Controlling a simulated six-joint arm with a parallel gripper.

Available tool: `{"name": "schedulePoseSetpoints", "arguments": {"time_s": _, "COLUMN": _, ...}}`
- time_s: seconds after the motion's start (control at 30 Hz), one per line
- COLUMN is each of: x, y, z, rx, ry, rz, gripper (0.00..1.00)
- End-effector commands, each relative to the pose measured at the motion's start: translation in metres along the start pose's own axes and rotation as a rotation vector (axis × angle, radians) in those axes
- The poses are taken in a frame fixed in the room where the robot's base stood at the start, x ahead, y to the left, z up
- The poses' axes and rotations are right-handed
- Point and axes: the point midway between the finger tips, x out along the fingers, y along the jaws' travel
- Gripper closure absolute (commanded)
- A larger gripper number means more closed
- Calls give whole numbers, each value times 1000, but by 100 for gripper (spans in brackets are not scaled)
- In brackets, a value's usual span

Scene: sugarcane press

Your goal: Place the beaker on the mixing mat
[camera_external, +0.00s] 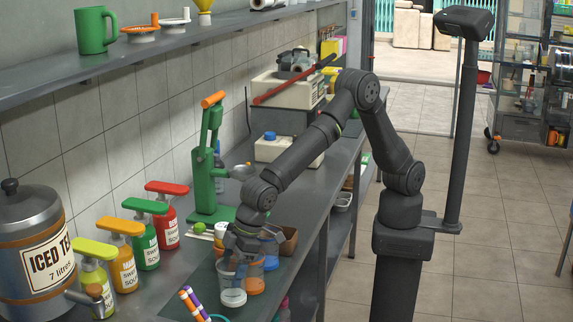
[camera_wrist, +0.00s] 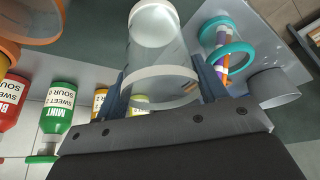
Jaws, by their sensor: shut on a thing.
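A clear beaker with a white base and white rim band (camera_wrist: 160,45) stands between my two gripper fingers (camera_wrist: 163,88) in the wrist view. My gripper (camera_external: 242,248) is shut on it. In the external view, the beaker (camera_external: 232,297) shows below my gripper, with its white base low over a dark green mat (camera_external: 203,277), which I take as the mixing mat. I cannot tell whether the base touches the mat. My gripper hides the beaker's upper part.
An orange-based cup (camera_external: 253,285) and a blue one (camera_external: 271,262) stand close right of the beaker. A teal-ringed cup with striped straws (camera_wrist: 222,50) is nearby. Syrup bottles (camera_external: 122,262), an iced tea urn (camera_external: 38,255) and a green press (camera_external: 205,175) line the wall side.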

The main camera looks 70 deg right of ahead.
Motion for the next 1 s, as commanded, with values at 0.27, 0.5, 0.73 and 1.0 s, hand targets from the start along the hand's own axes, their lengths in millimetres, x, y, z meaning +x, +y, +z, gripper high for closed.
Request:
{"name": "schedulePoseSetpoints", "arguments": {"time_s": 0.27, "x": 24, "y": 0, "z": 10, "rx": 0, "ry": -1, "rz": 1, "gripper": 69}}
{"name": "schedulePoseSetpoints", "arguments": {"time_s": 0.5, "x": 48, "y": 0, "z": 20, "rx": 2, "ry": 0, "rz": 0, "gripper": 69}}
{"name": "schedulePoseSetpoints", "arguments": {"time_s": 0.73, "x": 48, "y": 0, "z": 20, "rx": 2, "ry": 0, "rz": 0, "gripper": 69}}
{"name": "schedulePoseSetpoints", "arguments": {"time_s": 1.0, "x": 50, "y": 0, "z": 20, "rx": 1, "ry": 1, "rz": 0, "gripper": 13}}
